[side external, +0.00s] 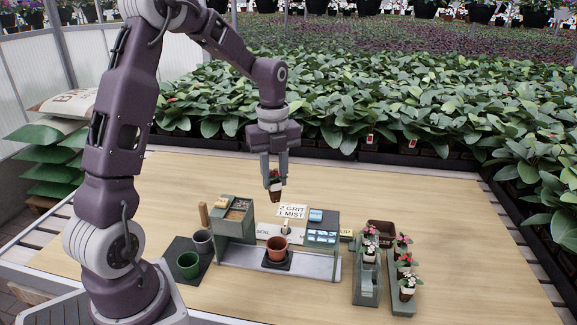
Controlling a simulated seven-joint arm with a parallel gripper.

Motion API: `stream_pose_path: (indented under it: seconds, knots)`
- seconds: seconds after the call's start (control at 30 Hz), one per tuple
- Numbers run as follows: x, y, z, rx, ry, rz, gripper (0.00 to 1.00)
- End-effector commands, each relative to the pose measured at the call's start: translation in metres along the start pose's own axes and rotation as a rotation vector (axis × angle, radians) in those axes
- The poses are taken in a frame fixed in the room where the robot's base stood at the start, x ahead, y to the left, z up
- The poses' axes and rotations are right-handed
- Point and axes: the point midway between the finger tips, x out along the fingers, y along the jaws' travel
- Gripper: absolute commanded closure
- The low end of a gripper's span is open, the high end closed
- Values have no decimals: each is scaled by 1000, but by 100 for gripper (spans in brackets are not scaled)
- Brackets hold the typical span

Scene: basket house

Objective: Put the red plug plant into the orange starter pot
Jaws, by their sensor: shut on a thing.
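My gripper (275,179) is shut on the red plug plant (276,192), a small plant with red flowers above a brown plug with a pale band. It holds the plant upright in the air, above the back of the work station. The orange starter pot (276,250) stands on a dark square pad at the front of the station, lower than the held plant. The pot looks empty, with dark inside. The fingers partly hide the plant's leaves.
A green pot (188,264) and a grey pot (203,240) stand on a dark mat at left. A green-grey bin unit (234,222) rises left of the orange pot. Racks of flowering plugs (402,290) and a brown tray (381,232) are at right. The table's back is clear.

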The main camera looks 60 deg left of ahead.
Motion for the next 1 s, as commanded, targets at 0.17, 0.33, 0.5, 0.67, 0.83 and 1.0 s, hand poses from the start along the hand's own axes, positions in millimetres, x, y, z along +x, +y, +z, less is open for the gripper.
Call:
stream_pose_path:
  seconds: [0.17, 0.33, 0.5, 0.67, 0.83, 1.0]
  knots:
    - [46, 1, -1, 1, 4, 5, 100]
    - [88, 0, -1, 1, 4, 5, 100]
    - [107, 0, -1, 2, 1, 1, 100]
    - [120, 0, 0, 1, 1, 2, 100]
    - [138, 0, -1, 2, 3, 2, 100]
    - [155, 0, 0, 2, 1, 2, 100]
